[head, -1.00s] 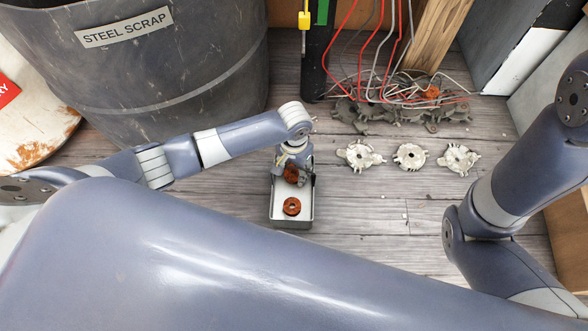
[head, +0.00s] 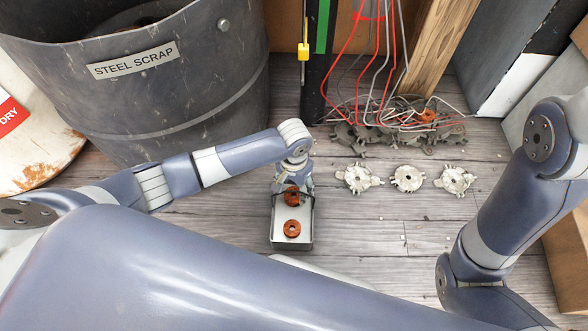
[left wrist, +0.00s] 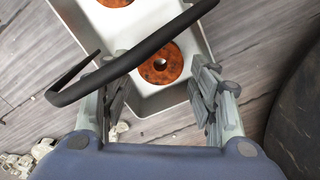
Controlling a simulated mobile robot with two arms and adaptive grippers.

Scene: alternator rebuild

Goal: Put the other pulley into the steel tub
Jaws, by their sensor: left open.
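The steel tub (head: 278,237) is a small grey box with a pale inside and a thin black handle (left wrist: 130,62), standing on the plank floor. Two rusty orange ring pulleys are inside it. The near pulley (head: 292,229) lies flat; it is cut off at the top of the left wrist view (left wrist: 116,1). The other pulley (head: 293,197) is at the far end, below my left gripper (head: 293,183). In the left wrist view this pulley (left wrist: 172,64) lies beyond the spread, empty fingers, with the handle crossing in front. My right gripper is out of view.
A large bin (head: 190,95) labelled STEEL SCRAP stands at the left. Several pale metal castings (head: 407,178) lie in a row right of the tub. Behind them is a heap of wires and dark parts (head: 375,140) with an orange piece. The floor right of the tub is mostly clear.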

